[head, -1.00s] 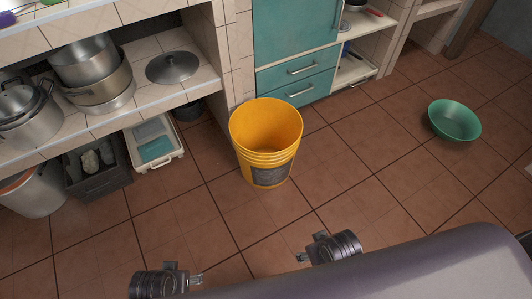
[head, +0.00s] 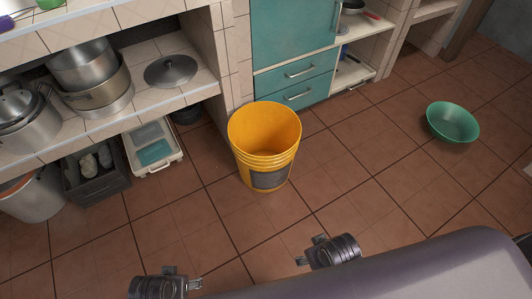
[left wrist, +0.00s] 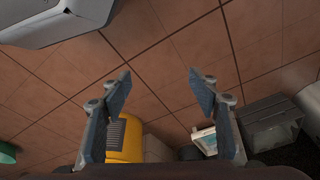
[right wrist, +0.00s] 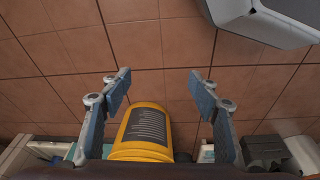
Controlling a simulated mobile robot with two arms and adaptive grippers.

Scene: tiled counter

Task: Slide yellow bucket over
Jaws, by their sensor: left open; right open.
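The yellow bucket (head: 265,143) stands upright on the tiled floor in the head view, in front of the counter's end pillar. It is open at the top and has a dark label on its near side. My left gripper (head: 197,284) and right gripper (head: 302,260) are at the bottom of the head view, apart from the bucket. In the left wrist view the bucket (left wrist: 125,140) shows partly behind one finger of the open left gripper (left wrist: 160,80). In the right wrist view the bucket (right wrist: 142,132) lies beyond the open, empty right gripper (right wrist: 160,80).
A green bowl (head: 453,121) sits on the floor at the right. Teal drawers (head: 297,82) are behind the bucket. The floor around the bucket's front is clear.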

